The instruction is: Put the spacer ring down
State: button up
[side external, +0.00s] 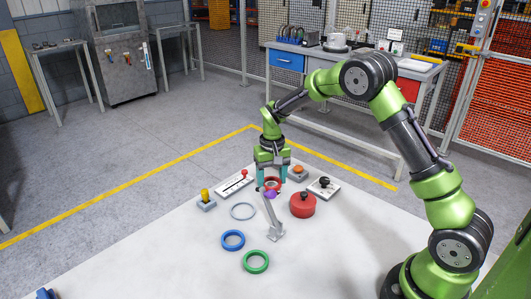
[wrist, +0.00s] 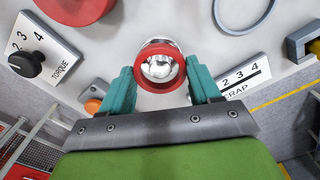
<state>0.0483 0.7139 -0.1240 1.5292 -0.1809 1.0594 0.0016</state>
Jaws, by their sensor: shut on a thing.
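A red ring (side external: 272,182), which I take for the spacer ring, is between the teal fingertips of my gripper (side external: 271,184). In the wrist view the red ring (wrist: 160,87) sits between the fingers of my gripper (wrist: 162,82), which are shut on it. A shiny silver rounded piece (wrist: 159,67) shows inside the ring's opening. I cannot tell whether the ring touches it. The gripper points down over the far part of the white table (side external: 180,255). A small purple piece (side external: 271,195) shows just below the ring, by a grey metal lever (side external: 273,218).
A red disc with a black knob (side external: 303,206) stands close right. The torque plate (side external: 327,188), an orange button (side external: 298,171), the scrap plate (side external: 235,183) and a yellow-topped block (side external: 205,201) surround the gripper. Pale (side external: 243,211), blue (side external: 233,240) and green (side external: 256,261) rings lie nearer.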

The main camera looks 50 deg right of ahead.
notch_tip(320, 180, up, 8)
jog(key=f, duration=0.1)
send_over(212, 228)
notch_tip(212, 228, down, 10)
jog(key=shift+r, duration=0.15)
jog(key=o, duration=1)
